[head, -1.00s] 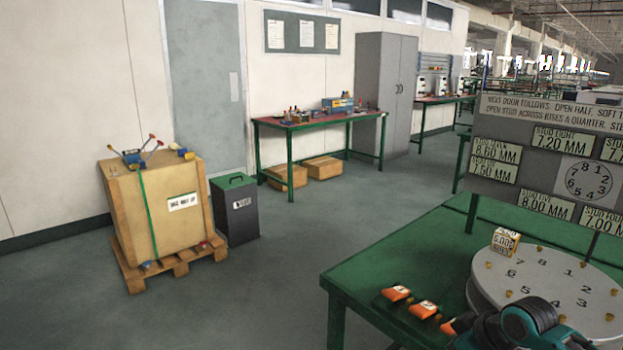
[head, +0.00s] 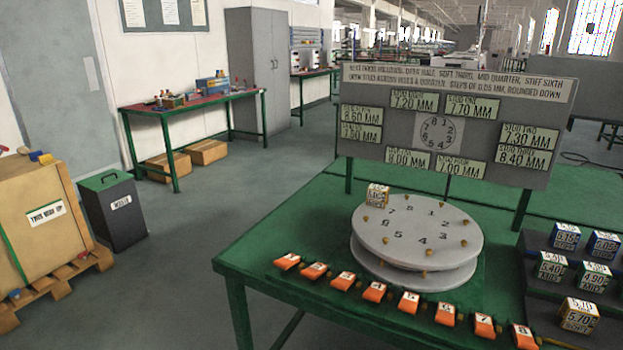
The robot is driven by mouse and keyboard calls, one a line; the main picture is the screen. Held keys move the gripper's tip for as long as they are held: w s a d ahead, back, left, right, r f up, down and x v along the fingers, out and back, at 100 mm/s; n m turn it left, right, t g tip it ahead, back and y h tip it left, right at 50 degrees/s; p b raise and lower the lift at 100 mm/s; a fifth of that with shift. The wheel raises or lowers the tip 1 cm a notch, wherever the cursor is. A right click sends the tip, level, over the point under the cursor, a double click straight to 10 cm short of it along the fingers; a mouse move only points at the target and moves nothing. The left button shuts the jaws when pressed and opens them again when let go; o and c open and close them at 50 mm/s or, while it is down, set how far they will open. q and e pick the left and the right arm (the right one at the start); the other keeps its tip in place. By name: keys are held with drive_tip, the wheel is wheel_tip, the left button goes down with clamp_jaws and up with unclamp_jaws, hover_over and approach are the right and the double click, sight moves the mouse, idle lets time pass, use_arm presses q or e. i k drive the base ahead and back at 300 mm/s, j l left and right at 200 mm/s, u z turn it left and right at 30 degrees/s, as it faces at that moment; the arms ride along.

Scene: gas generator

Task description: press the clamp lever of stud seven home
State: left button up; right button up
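A row of orange clamp levers with number labels runs along the front of the green table. The lever that looks marked 7 (head: 484,325) is second from the right end; whether it is raised or pressed down is too small to tell. A round grey plate (head: 455,225) carries brass studs around its rim and the numbers 1 to 8. A small cream-and-gold labelled block (head: 377,195) stands at the rim near the 7, and the stud there appears hidden by it. Neither of my grippers is in view.
A grey sign board (head: 350,150) with stud sizes stands behind the plate. Labelled blocks (head: 580,315) sit on a dark stepped rack (head: 540,283) at right. The green table top (head: 290,235) is clear left of the plate. A crate (head: 45,215) and a bin (head: 112,215) stand at left.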

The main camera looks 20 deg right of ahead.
sight(483, 326)
drive_tip(key=z, duration=0.4)
drive_tip(key=l+z, duration=0.15)
drive_tip(key=z, duration=0.7)
drive_tip(key=l+z, duration=0.15)
drive_tip(key=z, duration=0.25)
